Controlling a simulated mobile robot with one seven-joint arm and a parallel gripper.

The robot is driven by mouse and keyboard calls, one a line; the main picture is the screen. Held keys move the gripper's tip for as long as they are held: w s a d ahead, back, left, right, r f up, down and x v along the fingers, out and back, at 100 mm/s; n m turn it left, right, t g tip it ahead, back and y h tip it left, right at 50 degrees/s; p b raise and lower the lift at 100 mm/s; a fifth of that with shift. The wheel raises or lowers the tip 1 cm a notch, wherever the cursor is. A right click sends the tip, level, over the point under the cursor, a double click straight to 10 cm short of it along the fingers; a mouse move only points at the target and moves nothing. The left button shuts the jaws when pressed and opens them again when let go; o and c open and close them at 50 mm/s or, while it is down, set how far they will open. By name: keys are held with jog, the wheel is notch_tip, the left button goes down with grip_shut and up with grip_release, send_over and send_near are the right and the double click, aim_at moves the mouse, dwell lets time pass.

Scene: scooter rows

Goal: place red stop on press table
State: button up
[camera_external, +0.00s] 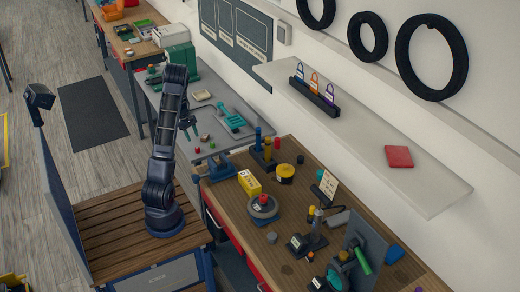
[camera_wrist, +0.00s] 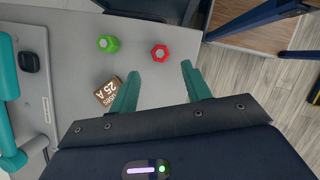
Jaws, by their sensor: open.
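A red hexagonal ring-like piece, which looks like the red stop (camera_wrist: 160,53), lies on the grey table near its edge. It also shows as a small red spot in the external view (camera_external: 197,150). My gripper (camera_wrist: 160,70) is open and empty, with its teal fingers pointing toward the red piece and apart from it. A green machine, perhaps a press (camera_external: 180,60), stands at that table's far end. Which table is the press table is not marked.
A green hexagonal piece (camera_wrist: 108,44) and a brown block marked 25 A (camera_wrist: 108,92) lie beside the red piece. A teal tool (camera_external: 232,118) lies to the right. The wooden workbench (camera_external: 325,180) holds a yellow box (camera_external: 249,183) and several fixtures.

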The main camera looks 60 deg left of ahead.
jog(key=shift+v, duration=1.7)
jog(key=shift+d, duration=0.1)
jog(key=w+d+r+m+y, duration=0.1)
jog(key=w+d+r+m, duration=0.15)
jog(key=d+r, duration=0.55)
jog(key=w+d+r+m, duration=0.1)
jog(key=d+r+m, duration=0.4)
jog(key=d, duration=0.6)
jog(key=w+d+r+m+y, duration=0.1)
jog(key=w+d+r+m, duration=0.1)
jog(key=d+r, duration=0.6)
jog(key=s+d+r+m, duration=0.3)
jog(key=d, duration=0.5)
jog(key=s+d+r+m, duration=0.3)
jog(key=s+d, duration=0.1)
jog(key=d, duration=0.4)
jog(key=s+d+m+t+y, duration=0.2)
jog(key=s+d+m+t, duration=0.1)
jog(key=s+d+m, duration=0.4)
jog(key=s+d, duration=0.2)
jog(key=s, duration=0.1)
jog(key=shift+s+d+r, duration=0.2)
jog(key=shift+s+d, duration=0.1)
jog(key=shift+s, duration=0.1)
